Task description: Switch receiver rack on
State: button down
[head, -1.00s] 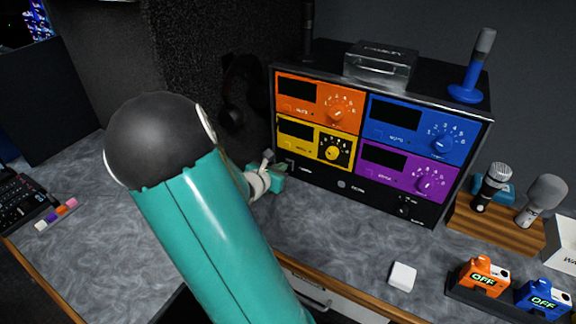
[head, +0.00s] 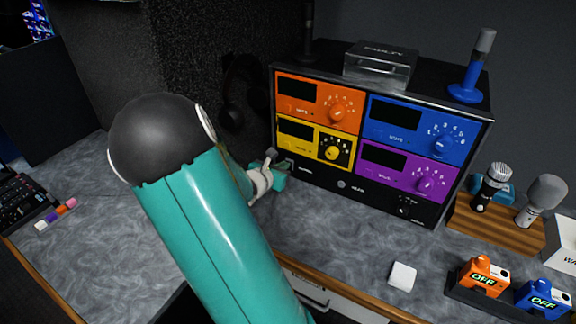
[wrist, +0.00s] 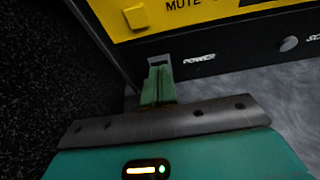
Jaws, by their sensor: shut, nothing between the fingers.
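The receiver rack (head: 322,178) is a black case with orange, blue, yellow and purple receivers, and all their displays look dark. Its lower black strip fills the middle of the wrist view (wrist: 235,52), with the word POWER beside a small grey switch (wrist: 158,61) at the left end. My gripper (wrist: 158,78) is shut and empty. Its green fingertips are right at the switch and overlap its lower part; I cannot tell whether they touch. The switch's position is unclear. In the head view my gripper (head: 289,168) is at the rack's lower left corner.
A clear case (head: 381,66) and a blue microphone (head: 470,75) stand on the rack. To the right are a wooden microphone stand (head: 497,222) and orange (head: 483,277) and blue (head: 543,298) packs reading OFF. A white block (head: 402,276) lies in front. A dark speckled wall is at left.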

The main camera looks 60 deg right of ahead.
jog(key=shift+d+f, duration=0.1)
jog(key=shift+d, duration=0.15)
jog(key=v, duration=0.7)
dwell(0.7)
dwell(0.4)
jog(key=s+a+r+m+t+y, duration=0.1)
jog(key=a+r+m+y, duration=0.3)
jog(key=a, duration=0.8)
jog(key=s+a+r+m+t+y, duration=0.2)
jog(key=a+r+m+y, duration=0.3)
jog(key=a+m, duration=0.3)
jog(key=s+a+r+m+t+y, duration=0.1)
jog(key=s+a+r+m+y, duration=0.3)
jog(key=a, duration=1.2)
jog(key=r+m+y, duration=0.1)
jog(key=m, duration=0.2)
jog(key=shift+a, duration=0.3)
